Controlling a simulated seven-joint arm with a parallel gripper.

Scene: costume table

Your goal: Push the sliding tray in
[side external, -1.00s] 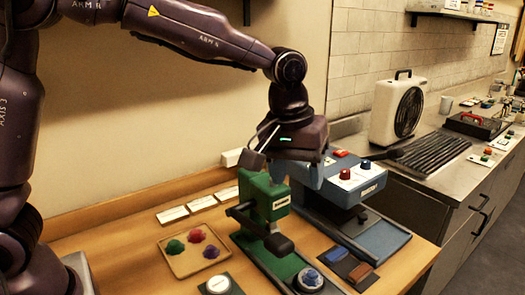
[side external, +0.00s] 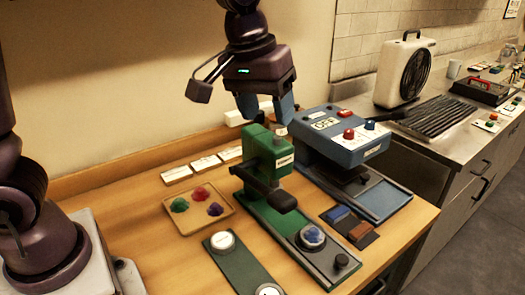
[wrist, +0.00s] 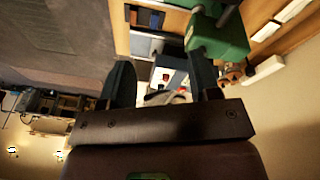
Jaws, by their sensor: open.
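The green press (side external: 262,160) stands on the wooden table with a black lever across its front. Its sliding tray (side external: 322,262) sticks out of the green base toward the front right, with a dark knob (side external: 341,260) at its outer end. A round die holding a blue-purple piece (side external: 312,236) sits on it. The wrist view shows both fingers apart (wrist: 162,85) with part of the green press (wrist: 220,38) beside the right one.
A blue machine (side external: 345,140) with red and blue knobs stands close right of the press. A wooden tray (side external: 181,221) of coloured heaps is left, and a green plate with white discs (side external: 243,268) lies in front. Small blue and brown blocks (side external: 350,223) lie right of the sliding tray.

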